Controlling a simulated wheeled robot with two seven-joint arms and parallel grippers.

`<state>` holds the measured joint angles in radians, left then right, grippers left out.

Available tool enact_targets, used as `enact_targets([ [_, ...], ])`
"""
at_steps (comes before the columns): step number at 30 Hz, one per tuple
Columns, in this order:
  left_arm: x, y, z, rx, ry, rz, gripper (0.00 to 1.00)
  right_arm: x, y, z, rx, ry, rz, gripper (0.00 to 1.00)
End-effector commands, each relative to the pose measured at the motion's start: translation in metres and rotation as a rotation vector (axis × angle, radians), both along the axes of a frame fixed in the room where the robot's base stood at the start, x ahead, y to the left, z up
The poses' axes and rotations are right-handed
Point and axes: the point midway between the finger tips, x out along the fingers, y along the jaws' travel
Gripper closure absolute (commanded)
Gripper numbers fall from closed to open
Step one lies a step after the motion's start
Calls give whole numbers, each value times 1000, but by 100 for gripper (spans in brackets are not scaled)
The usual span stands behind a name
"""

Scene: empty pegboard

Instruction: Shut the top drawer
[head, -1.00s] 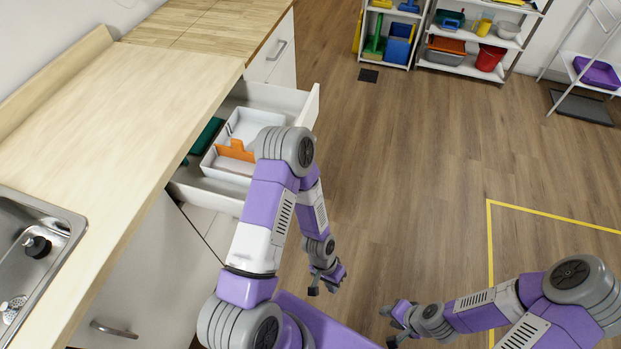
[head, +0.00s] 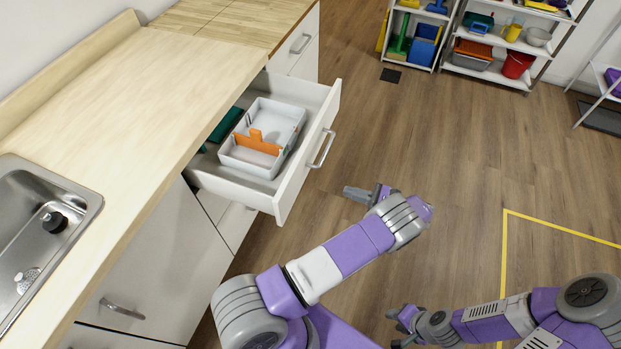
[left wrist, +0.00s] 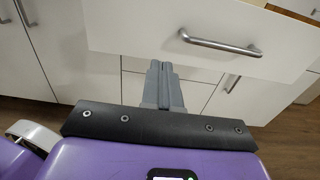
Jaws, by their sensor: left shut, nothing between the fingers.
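The top drawer (head: 305,165) is white and pulled well out from under the wooden counter in the head view. Its metal bar handle (head: 322,149) is on the front panel. In the left wrist view the drawer front (left wrist: 130,32) fills the top, with the handle (left wrist: 222,43) right of centre. My left gripper (head: 347,191) is in front of the drawer, apart from it, pointing toward its front. In the left wrist view its fingers (left wrist: 160,68) are together and empty, just below the drawer front's lower edge in the picture. My right gripper (head: 390,322) is low, over the floor; its fingers are too small to read.
The drawer holds a white divided tray (head: 240,155) with an orange divider (head: 257,143) and a green item (head: 227,124). A sink (head: 40,225) is in the counter at left. Shelves (head: 490,65) stand at the back. The floor (head: 440,150) between is clear.

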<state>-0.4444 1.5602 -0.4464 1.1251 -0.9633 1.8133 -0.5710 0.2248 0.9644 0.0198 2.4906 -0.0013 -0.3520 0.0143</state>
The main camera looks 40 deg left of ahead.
Motion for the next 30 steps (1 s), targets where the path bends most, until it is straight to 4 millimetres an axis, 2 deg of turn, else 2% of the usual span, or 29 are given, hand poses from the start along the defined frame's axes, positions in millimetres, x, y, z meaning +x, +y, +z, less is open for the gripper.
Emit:
enact_targets([
  [5, -2, 12, 6, 24, -1, 0, 100, 0, 0, 2, 0, 0, 0, 62],
  [15, -19, 81, 5, 20, 0, 3, 100, 0, 0, 5, 0, 0, 0, 62],
  [21, -27, 115, 4, 18, -2, 1, 100, 0, 0, 4, 0, 0, 0, 62],
  [25, -30, 128, 4, 18, -2, 1, 100, 0, 0, 3, 0, 0, 0, 62],
  [30, -31, 134, 4, 17, -3, -1, 100, 0, 0, 3, 0, 0, 0, 62],
])
